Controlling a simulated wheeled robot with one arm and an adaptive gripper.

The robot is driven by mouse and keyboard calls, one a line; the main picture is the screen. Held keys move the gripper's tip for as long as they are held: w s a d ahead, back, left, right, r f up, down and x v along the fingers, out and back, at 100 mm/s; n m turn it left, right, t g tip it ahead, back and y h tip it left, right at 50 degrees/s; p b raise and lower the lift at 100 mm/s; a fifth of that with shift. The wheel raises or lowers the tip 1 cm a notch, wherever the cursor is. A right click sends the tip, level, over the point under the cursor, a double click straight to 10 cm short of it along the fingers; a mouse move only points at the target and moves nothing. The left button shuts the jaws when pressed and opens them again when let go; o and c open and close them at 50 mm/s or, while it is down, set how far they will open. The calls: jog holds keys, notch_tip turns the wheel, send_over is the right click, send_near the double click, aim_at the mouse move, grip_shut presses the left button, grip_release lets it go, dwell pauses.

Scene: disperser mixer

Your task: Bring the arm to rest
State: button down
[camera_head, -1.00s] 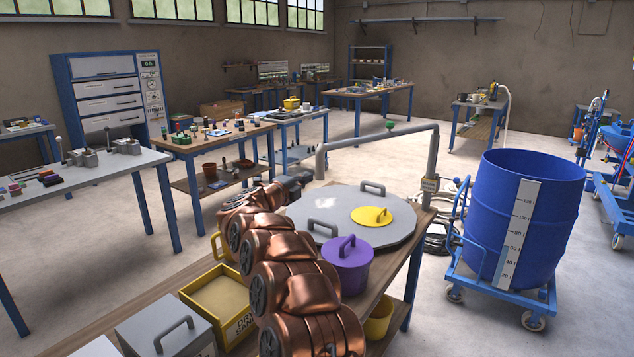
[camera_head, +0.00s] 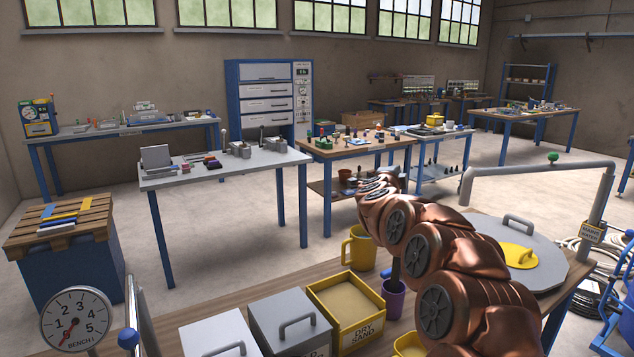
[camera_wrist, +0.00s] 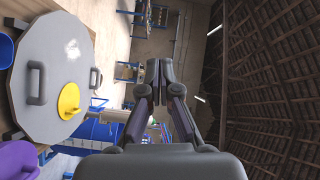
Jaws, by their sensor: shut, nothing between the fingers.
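My copper-coloured arm (camera_head: 430,250) reaches out over the wooden bench in the head view, beside the round grey lid. Its far end is foreshortened there, and the fingers cannot be made out. In the wrist view my gripper (camera_wrist: 159,72) is shut, with its two dark fingertips together and nothing between them. It points out into the open room, clear of any surface. The grey lid (camera_wrist: 38,100) with its handles lies to the left of the fingers in that view.
A yellow lid (camera_head: 517,255) lies on the grey lid. A yellow mug (camera_head: 358,248), a purple cup (camera_head: 393,300) and a dry sand box (camera_head: 352,309) stand close to the arm. A grey pipe (camera_head: 540,168) arches behind the lid. A gauge (camera_head: 75,322) stands at front left.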

jog(key=s+a+r+n+y, duration=0.2)
jog(key=s+a+n+y, duration=0.2)
jog(key=a+n+y, duration=0.4)
jog(key=s+a+f+n+g+y+p, duration=0.1)
jog(key=s+a+f+n+g+y, duration=0.25)
jog(key=s, duration=0.65)
jog(key=s+a+f+n+g+y, duration=0.1)
jog(key=s+a+f+n+g, duration=0.25)
jog(key=s+a, duration=0.5)
jog(key=s+d+f+n+g+h, duration=0.1)
jog(key=s+d+f+g, duration=0.2)
jog(key=s, duration=1.2)
jog(key=s+d+f+n+g+h, duration=0.2)
jog(key=s+d+f+g, duration=0.2)
jog(key=s, duration=1.1)
jog(key=s+d+f+n+g+h+p, duration=0.1)
jog(key=s+d+f+g, duration=0.3)
jog(key=s, duration=1.1)
jog(key=d+f+n+h, duration=0.1)
jog(key=d+f, duration=0.2)
jog(key=d, duration=0.1)
jog(key=shift+d+f, duration=0.25)
jog(key=shift+d, duration=0.15)
